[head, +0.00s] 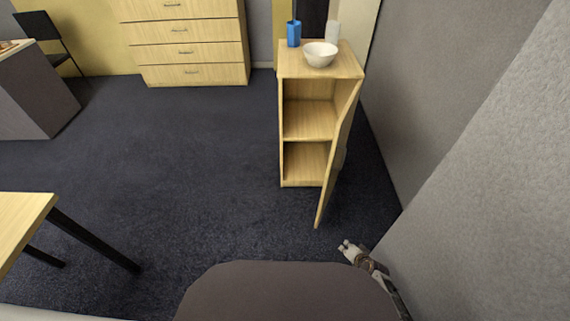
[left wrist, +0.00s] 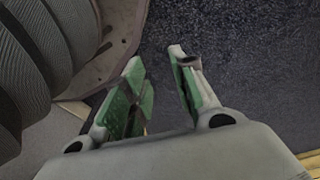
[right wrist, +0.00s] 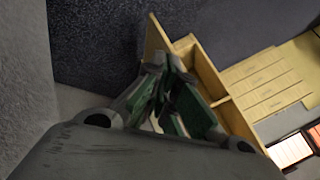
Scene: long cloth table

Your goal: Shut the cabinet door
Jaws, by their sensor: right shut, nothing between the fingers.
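A light wood cabinet (head: 321,66) stands ahead, against the wall side. Its two open compartments face me and look empty. Its door (head: 340,150) is hinged on the right side and stands wide open, swung out toward me. My right gripper (head: 347,249) is low at the right, a little in front of the door's near edge and apart from it. Its fingers are shut and empty. In the right wrist view, the cabinet (right wrist: 215,75) shows beyond the fingertips (right wrist: 163,60). My left gripper shows only in the left wrist view (left wrist: 155,65), with its fingers apart and nothing between them.
On the cabinet top are a white bowl (head: 320,54), a blue cup (head: 294,33) and a white object (head: 332,32). A grey wall (head: 440,80) runs close along the right. A table (head: 22,222) is at left and a drawer unit (head: 190,42) behind. Carpet between is clear.

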